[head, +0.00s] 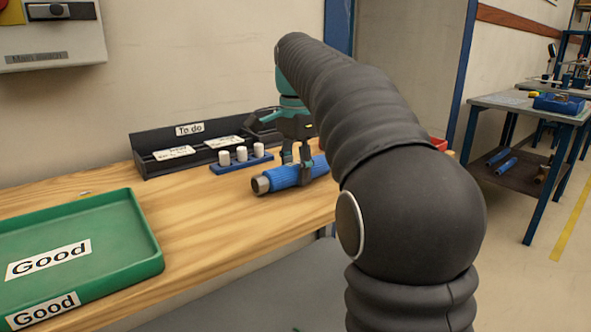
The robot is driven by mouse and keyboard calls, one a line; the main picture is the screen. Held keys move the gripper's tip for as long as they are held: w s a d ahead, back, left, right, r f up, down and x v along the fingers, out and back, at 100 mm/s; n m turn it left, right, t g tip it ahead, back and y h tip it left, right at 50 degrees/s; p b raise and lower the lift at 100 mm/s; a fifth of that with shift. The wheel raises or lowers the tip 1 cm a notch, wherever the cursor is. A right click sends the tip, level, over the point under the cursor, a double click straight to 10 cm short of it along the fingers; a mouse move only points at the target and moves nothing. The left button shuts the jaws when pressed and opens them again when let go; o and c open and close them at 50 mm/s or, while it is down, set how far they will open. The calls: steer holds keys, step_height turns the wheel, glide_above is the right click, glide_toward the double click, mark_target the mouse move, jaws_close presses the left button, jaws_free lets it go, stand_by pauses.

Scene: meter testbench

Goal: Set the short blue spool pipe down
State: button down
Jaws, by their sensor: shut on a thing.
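The short blue spool pipe (283,178) lies roughly level over the wooden bench, with its grey metal end (261,185) toward the left. My gripper (297,172) comes down from above and is shut on the pipe near its middle. The right end of the pipe is hidden behind my arm. I cannot tell whether the pipe touches the bench top or is held just above it.
A green tray marked "Good" (135,215) is at the left front. A black "To do" rack (150,160) stands by the wall. A blue holder with white pegs (232,165) is just behind the pipe. Bare wooden bench (205,215) lies between tray and pipe.

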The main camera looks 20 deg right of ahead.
steer(key=c, duration=1)
jaws_free()
steer(key=shift+f, duration=0.2)
steer(key=o, duration=0.5)
steer(key=shift+c, duration=0.2)
steer(key=shift+r, duration=0.1)
